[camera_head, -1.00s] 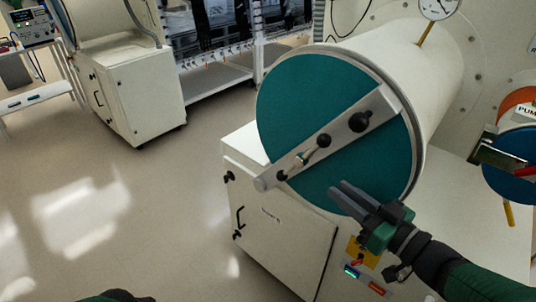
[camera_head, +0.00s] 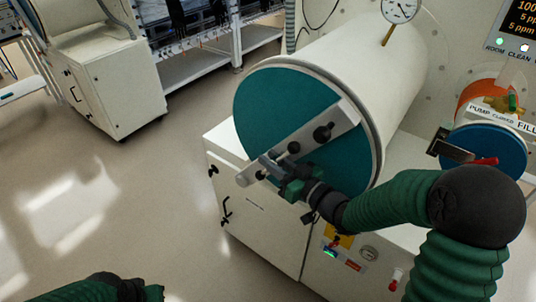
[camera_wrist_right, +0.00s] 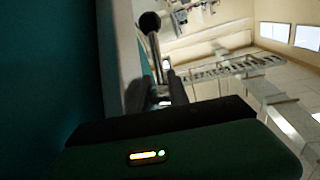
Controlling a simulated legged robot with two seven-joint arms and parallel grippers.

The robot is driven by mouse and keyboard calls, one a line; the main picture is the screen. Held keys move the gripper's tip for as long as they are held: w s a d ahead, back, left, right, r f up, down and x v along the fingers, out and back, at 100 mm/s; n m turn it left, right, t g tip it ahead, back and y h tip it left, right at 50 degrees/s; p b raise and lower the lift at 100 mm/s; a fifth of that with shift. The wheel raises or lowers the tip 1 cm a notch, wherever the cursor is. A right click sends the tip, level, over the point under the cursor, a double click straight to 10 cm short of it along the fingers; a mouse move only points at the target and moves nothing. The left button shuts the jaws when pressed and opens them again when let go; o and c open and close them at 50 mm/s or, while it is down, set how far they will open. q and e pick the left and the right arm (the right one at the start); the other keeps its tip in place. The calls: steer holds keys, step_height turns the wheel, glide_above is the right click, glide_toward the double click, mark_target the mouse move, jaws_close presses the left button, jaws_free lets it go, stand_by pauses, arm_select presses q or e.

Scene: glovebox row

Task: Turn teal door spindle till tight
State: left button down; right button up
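The round teal door (camera_head: 262,108) closes the end of a white cylinder. A pale metal bar crosses it diagonally, with black knobs (camera_head: 322,132) along it. The spindle's handle is mostly hidden by my right gripper (camera_head: 268,168), which is at the lower-left part of the bar. In the right wrist view, a metal rod with a black ball end (camera_wrist_right: 150,22) stands between the two fingers (camera_wrist_right: 158,92). The fingers look apart around it; contact is unclear. At the bottom left, part of my left arm's end (camera_head: 125,287) shows; its fingers are hidden.
A second port with a blue door (camera_head: 490,150) and a small clamp lever stands at the right. A gauge (camera_head: 399,10) sits above the cylinder. A white cabinet (camera_head: 255,215) is below the door. Open floor lies to the left.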

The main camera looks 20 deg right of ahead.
steer(key=shift+w+a+r, duration=0.1)
steer(key=shift+w+a, duration=0.55)
steer(key=shift+a, duration=0.05)
steer(key=shift+c, duration=0.4)
steer(key=shift+d, duration=0.15)
jaws_close()
stand_by(0.4)
